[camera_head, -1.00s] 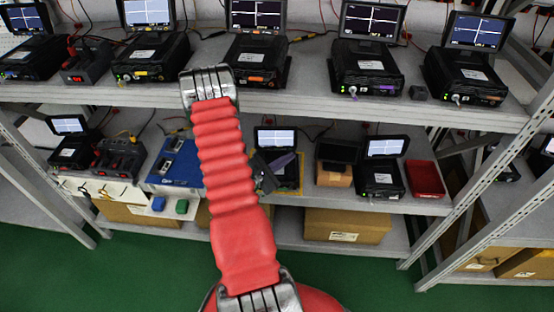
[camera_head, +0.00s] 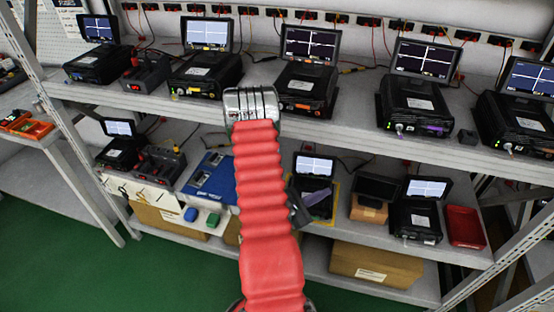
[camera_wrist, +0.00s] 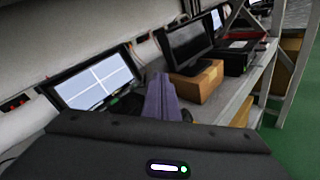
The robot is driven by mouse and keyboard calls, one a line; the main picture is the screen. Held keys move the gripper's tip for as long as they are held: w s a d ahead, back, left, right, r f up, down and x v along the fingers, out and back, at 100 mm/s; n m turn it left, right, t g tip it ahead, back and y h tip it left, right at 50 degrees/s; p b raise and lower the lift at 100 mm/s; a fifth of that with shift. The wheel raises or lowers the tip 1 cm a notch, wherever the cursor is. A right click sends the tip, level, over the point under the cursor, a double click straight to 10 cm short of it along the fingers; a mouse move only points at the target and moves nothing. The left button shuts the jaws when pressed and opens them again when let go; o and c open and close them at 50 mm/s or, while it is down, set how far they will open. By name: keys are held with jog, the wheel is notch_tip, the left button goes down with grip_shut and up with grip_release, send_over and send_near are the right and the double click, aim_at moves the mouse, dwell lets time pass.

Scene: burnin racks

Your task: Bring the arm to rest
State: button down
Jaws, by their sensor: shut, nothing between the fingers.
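My red ribbed arm (camera_head: 262,190) rises through the middle of the head view, bent at a metal joint (camera_head: 252,103) in front of the upper shelf. My gripper (camera_head: 301,211) shows as a small dark shape just right of the arm, partly hidden by it, in front of the lower shelf. It is shut and empty.
Several black units with screens line the upper shelf (camera_head: 350,132). Slanted metal uprights (camera_head: 500,272) stand at right. Green floor (camera_head: 60,240) is clear at left.

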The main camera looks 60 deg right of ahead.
dwell(0.4)
jog(key=s+a+f+m+g+y, duration=0.2)
jog(key=s+a+g+y, duration=0.2)
jog(key=s+a, duration=0.25)
jog(key=a+r+m+y, duration=0.4)
jog(key=a+y, duration=0.1)
jog(key=a, duration=0.1)
jog(key=w+a+r+m+t+y, duration=0.2)
jog(key=w+a+r+t, duration=0.4)
jog(key=w+a, duration=0.5)
jog(key=w+a+r+m+t+y, duration=0.2)
jog(key=w+a+r+t, duration=0.2)
jog(key=w+a+r, duration=0.55)
jog(key=w+a+r+n+t+y, duration=0.1)
jog(key=a+r+t, duration=0.2)
jog(key=a+r, duration=0.3)
jog(key=w+a+r+n+t+y, duration=0.1)
jog(key=w+a+r+t, duration=0.1)
jog(key=a+r+t, duration=0.2)
jog(key=a+r, duration=0.3)
jog(key=a, duration=0.5)
jog(key=shift+w, duration=0.15)
